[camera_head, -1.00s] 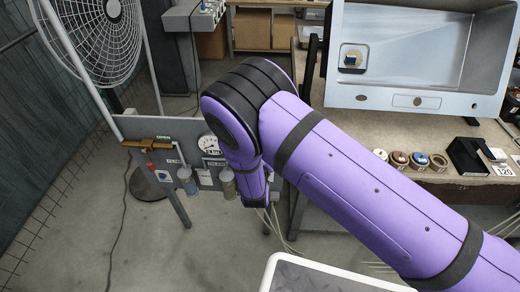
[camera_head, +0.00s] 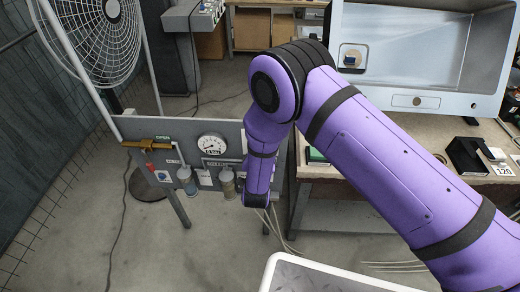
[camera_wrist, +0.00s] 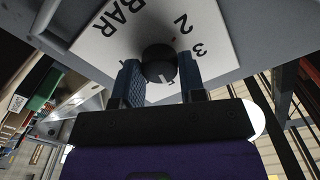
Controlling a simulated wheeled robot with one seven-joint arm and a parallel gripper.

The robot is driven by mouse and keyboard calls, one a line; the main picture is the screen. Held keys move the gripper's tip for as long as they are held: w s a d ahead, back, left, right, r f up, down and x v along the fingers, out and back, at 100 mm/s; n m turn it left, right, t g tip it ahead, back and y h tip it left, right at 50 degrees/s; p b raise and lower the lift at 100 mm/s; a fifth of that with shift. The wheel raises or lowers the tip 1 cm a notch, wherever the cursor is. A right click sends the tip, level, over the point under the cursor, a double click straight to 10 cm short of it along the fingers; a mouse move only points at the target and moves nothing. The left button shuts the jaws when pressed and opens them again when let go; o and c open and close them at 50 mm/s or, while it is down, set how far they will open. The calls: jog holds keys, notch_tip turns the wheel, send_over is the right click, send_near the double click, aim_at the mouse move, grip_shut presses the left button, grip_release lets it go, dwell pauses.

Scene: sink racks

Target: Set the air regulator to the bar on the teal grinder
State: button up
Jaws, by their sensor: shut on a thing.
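In the wrist view my gripper (camera_wrist: 160,82) is shut on a round black knob (camera_wrist: 158,60), one blue finger on each side. The knob sits on a white dial plate (camera_wrist: 205,38) marked BAR, 2 and 3, with a small red mark near the 2. Part of the scale is hidden by the knob and fingers. In the head view the grey air panel (camera_head: 140,128) carries a round white gauge (camera_head: 212,145); its reading is too small to tell. My arm hides the knob there. I cannot make out a teal grinder for certain.
A yellow-brass valve (camera_head: 147,144) and two bowls (camera_head: 187,180) are on the panel. A fan (camera_head: 95,40) stands behind the panel.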

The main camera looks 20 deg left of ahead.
jog(key=shift+f+m, duration=0.15)
jog(key=shift+m, duration=4.95)
jog(key=o, duration=0.9)
jog(key=shift+s, duration=0.1)
jog(key=v, duration=1)
jog(key=shift+s+d, duration=0.2)
jog(key=shift+s, duration=0.1)
